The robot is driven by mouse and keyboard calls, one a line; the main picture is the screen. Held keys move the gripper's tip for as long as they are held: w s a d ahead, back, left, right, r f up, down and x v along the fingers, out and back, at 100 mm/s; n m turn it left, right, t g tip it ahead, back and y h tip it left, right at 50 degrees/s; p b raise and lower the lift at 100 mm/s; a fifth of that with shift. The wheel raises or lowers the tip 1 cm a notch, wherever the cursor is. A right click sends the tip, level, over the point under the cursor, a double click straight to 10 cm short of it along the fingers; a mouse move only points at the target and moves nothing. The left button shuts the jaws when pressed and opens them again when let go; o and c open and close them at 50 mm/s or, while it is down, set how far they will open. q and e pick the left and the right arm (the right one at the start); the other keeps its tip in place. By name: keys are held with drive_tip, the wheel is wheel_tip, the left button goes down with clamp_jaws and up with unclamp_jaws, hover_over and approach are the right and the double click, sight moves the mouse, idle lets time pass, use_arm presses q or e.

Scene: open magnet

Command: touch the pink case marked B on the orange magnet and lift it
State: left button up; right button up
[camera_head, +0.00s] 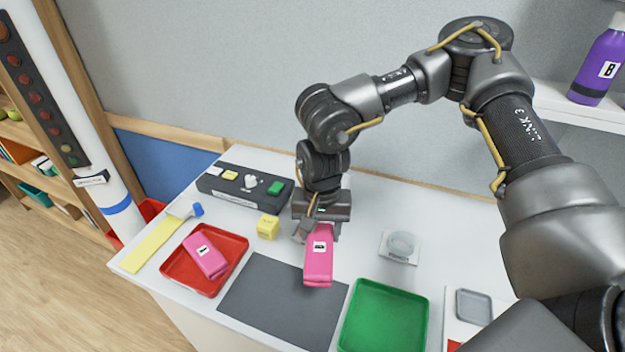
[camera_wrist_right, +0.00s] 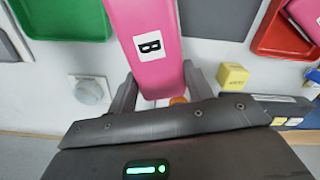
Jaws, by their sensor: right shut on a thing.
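The pink case marked B (camera_head: 318,265) is between the jaws of my right gripper (camera_head: 318,232). Its far end sits in the gripper, and its near end points toward the front of the table, overlapping the dark grey mat in the view. In the right wrist view the case (camera_wrist_right: 150,45) shows its white B label, with my right gripper's fingers (camera_wrist_right: 155,95) on both sides. A small orange patch (camera_wrist_right: 178,100), possibly the orange magnet, shows at the case's end by the gripper; most of it is hidden. I cannot tell how high the case is. My left gripper is out of view.
Another pink case (camera_head: 205,262) marked 1 lies in a red tray (camera_head: 168,268). A grey mat (camera_head: 275,305), green tray (camera_head: 385,315), yellow cube (camera_head: 268,227), black control box (camera_head: 225,190) and white plate with a round disc (camera_head: 400,246) surround the gripper.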

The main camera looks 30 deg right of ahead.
drive_tip(key=w+d+r+m+p, duration=0.1)
drive_tip(key=w+d+r+m, duration=0.1)
drive_tip(key=m, duration=0.8)
drive_tip(key=w+d+r+m+p, duration=0.1)
drive_tip(key=w+d+r+m, duration=0.2)
drive_tip(key=m, duration=0.8)
drive_tip(key=shift+w+d+m+p, duration=0.3)
drive_tip(key=shift+w+d+p, duration=0.1)
drive_tip(key=shift+w+d, duration=0.85)
wheel_tip(320, 180, down, 6)
drive_tip(key=b, duration=0.7)
drive_tip(key=shift+r, duration=0.1)
drive_tip(key=shift+f+b, duration=0.3)
drive_tip(key=shift+f, duration=0.45)
drive_tip(key=shift+r+p, duration=1.4)
drive_tip(key=shift+p, duration=0.05)
wheel_tip(320, 180, up, 6)
drive_tip(key=p, duration=0.7)
drive_tip(key=shift+r, duration=0.15)
idle(0.5)
